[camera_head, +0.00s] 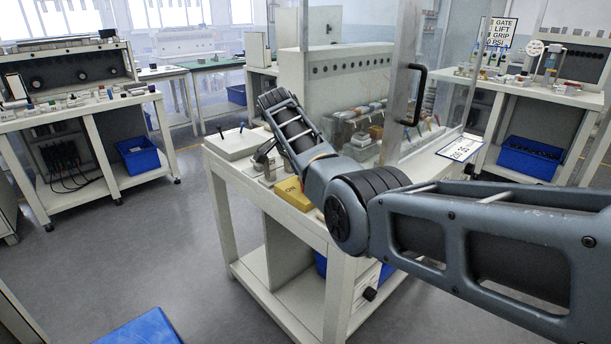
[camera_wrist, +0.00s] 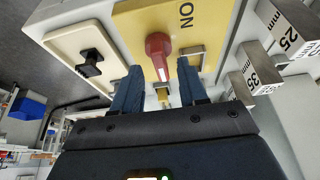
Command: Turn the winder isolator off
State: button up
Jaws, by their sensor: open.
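The winder isolator appears to be the red rotary handle (camera_wrist: 158,55) on a yellow plate (camera_wrist: 195,37) marked ON in the wrist view. The handle has a pale stripe towards its end. My gripper (camera_wrist: 160,80) is open, with one dark finger on each side of the handle's near end. I cannot tell whether either finger touches it. My arm hides part of this area.
A black knob (camera_wrist: 89,64) on a cream plate sits left of the yellow plate. Metal blocks marked 25 (camera_wrist: 290,30) and 35 (camera_wrist: 254,80) stick out at the right. A clear guard with a black handle (camera_head: 414,94) stands on the bench. A blue bin (camera_head: 139,327) is on the floor.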

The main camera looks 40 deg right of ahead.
jog(key=shift+v, duration=2.75)
jog(key=shift+s+f, duration=0.1)
